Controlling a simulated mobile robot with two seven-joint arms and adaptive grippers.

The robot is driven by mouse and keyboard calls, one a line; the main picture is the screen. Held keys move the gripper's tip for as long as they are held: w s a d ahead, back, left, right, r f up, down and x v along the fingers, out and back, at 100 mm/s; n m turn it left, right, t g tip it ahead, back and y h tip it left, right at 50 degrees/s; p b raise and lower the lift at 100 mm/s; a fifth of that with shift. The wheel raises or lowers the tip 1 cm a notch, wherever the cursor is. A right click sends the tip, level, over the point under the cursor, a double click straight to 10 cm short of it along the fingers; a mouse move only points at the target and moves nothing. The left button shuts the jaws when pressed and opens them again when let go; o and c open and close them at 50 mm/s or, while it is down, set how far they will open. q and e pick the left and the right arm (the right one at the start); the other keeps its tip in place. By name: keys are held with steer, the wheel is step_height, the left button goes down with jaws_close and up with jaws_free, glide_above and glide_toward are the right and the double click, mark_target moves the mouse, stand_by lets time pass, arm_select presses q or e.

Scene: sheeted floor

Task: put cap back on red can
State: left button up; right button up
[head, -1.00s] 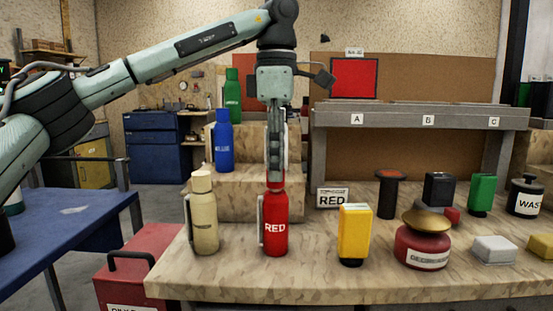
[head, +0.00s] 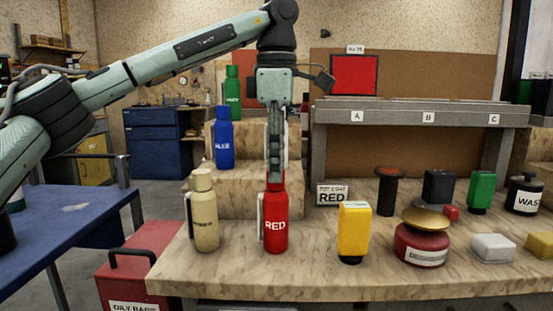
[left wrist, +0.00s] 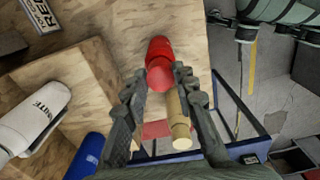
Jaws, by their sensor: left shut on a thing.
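The red can (head: 276,228), labelled RED, stands upright on the wooden bench (head: 215,281). My left gripper (head: 274,174) points straight down over its top and is shut on the red cap. In the left wrist view the red can (left wrist: 160,47) lies beyond the fingertips, and the red cap (left wrist: 160,75) sits between the two fingers, in line with the can. I cannot tell whether the cap is seated or only touches the can's neck. My right gripper is not in view.
A cream can (head: 204,222) stands close left of the red can, and a yellow sprayer (head: 354,232) stands to its right. Blue (head: 223,142) and green (head: 233,92) cans stand on steps behind. A dark red container (head: 421,246) with a gold top is farther right.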

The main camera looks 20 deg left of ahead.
arm_select(q)
steer(key=shift+p, duration=0.35)
stand_by(0.5)
stand_by(0.3)
steer(key=o, duration=1.4)
steer(key=shift+r, duration=0.1)
steer(key=shift+r+p, duration=2.55)
steer(key=shift+r, duration=1.3)
